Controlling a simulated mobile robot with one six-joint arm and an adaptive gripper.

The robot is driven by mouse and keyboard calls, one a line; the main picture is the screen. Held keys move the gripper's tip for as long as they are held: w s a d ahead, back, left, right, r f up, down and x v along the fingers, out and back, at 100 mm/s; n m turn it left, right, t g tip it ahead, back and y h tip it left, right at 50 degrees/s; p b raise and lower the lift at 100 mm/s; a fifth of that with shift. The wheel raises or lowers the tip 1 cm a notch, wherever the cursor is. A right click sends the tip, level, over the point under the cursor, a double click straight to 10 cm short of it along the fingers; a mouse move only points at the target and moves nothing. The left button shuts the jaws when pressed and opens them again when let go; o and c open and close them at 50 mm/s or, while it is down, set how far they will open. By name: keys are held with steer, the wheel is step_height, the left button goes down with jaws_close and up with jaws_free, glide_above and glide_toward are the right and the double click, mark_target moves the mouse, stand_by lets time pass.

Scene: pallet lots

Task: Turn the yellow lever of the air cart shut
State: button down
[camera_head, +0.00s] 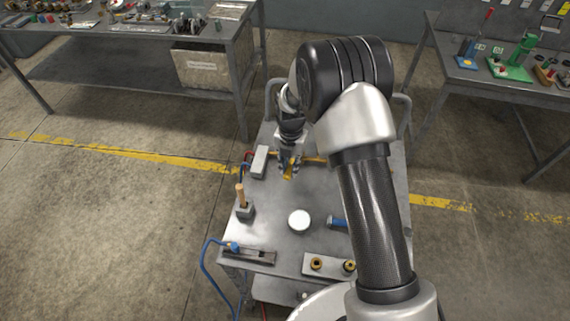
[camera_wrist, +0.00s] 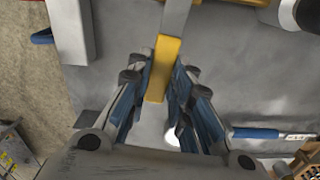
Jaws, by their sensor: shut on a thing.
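The grey metal cart (camera_head: 270,205) stands in front of me. The yellow lever (camera_wrist: 163,68) lies between the blue-padded fingers of my gripper (camera_wrist: 158,100) in the wrist view, with a grey metal shank running up from it. The fingers are shut on the lever. In the head view my gripper (camera_head: 289,166) is low over the far part of the cart top, and a bit of the yellow lever (camera_head: 288,174) shows below it. A yellow pipe (camera_head: 314,160) runs to the right behind it. The valve body is mostly hidden by my arm.
A grey box (camera_head: 260,161) stands just left of my gripper. A wooden-handled block (camera_head: 241,200), a white disc (camera_head: 299,220), a blue-handled tool (camera_head: 338,222) and a plate with brass fittings (camera_head: 325,265) are nearer. Workbenches stand behind, left and right.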

steer(key=shift+s+d+n, duration=0.2)
steer(key=shift+d+n, duration=0.4)
steer(key=shift+n, duration=0.2)
steer(key=c, duration=1.4)
jaws_free()
steer(key=shift+c, duration=0.2)
step_height(320, 180, up, 12)
